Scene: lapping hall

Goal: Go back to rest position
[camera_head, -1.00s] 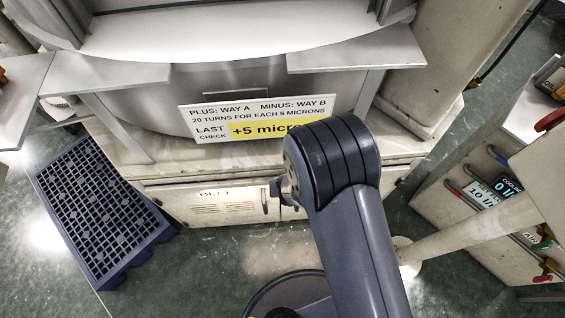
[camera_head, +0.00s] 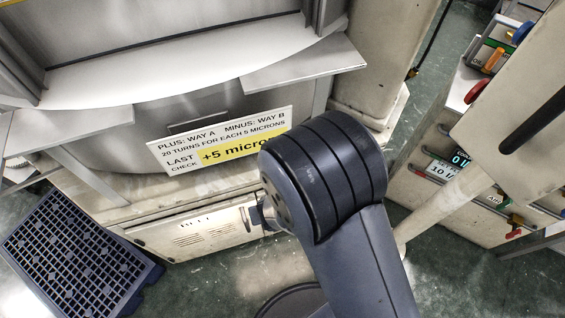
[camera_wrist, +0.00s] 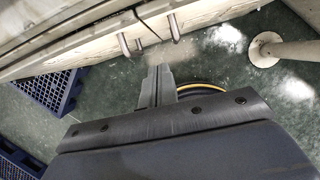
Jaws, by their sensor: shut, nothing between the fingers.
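My gripper (camera_wrist: 158,86) shows in the wrist view with its narrow fingers together and nothing between them. It points down past the front of the cabinet, over the green floor. In the head view my dark arm covers the middle right of the picture and hides most of the gripper. The low cabinet (camera_head: 190,238) with a vented door stands just beyond the arm. In the wrist view two cabinet handles (camera_wrist: 174,27) lie a little beyond the fingertips, apart from them.
A lapping machine with a white table rim (camera_head: 190,75) and a "+5 micron" sign (camera_head: 222,142) stands ahead. A blue slotted pallet (camera_head: 75,255) lies at the left. A control panel (camera_head: 447,168) and a pale post (camera_head: 440,205) stand at the right.

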